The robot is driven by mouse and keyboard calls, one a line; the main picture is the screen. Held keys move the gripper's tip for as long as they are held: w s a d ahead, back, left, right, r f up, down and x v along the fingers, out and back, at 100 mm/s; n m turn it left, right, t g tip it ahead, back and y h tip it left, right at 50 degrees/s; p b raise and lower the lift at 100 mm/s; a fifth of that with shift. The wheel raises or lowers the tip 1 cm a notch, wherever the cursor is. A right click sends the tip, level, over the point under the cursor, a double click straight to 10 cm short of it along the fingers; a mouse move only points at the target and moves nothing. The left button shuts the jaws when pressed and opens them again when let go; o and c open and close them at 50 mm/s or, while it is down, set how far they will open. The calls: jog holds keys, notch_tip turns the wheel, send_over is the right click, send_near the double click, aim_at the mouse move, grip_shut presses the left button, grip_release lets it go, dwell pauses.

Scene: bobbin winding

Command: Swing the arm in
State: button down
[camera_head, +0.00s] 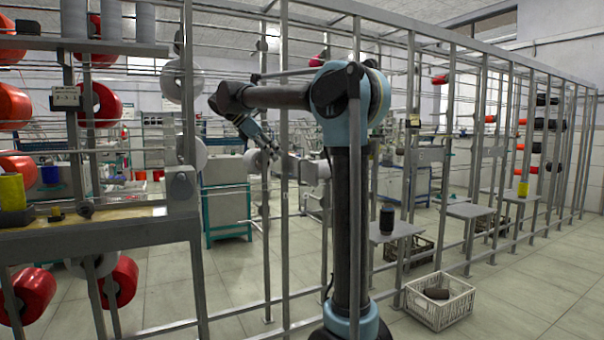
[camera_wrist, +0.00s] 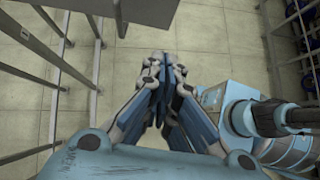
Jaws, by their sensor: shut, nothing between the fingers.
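My arm stands in the middle of the head view, with its upper link reaching left and its forearm folding down and back to the right. My gripper (camera_head: 270,152) is at the forearm's end, partly behind thin grey frame bars. In the wrist view my gripper (camera_wrist: 164,65) has its fingers together, with nothing between them, above the tiled floor (camera_wrist: 215,45). Parts of my own blue arm show at the right of that view. No separate swinging arm can be made out in either view.
A grey metal frame (camera_head: 284,190) with posts and rails crosses the head view. A dark spool (camera_head: 387,220) stands on a small shelf (camera_head: 408,230). A white crate (camera_head: 420,308) is on the floor at right. Open floor lies lower right.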

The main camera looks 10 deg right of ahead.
send_near(314, 180)
notch_tip(314, 180, down, 3)
jog(key=a, duration=0.1)
jog(key=shift+w+d, duration=0.15)
jog(key=shift+d, duration=0.9)
jog(key=shift+w+d, duration=0.15)
jog(key=shift+d, duration=0.9)
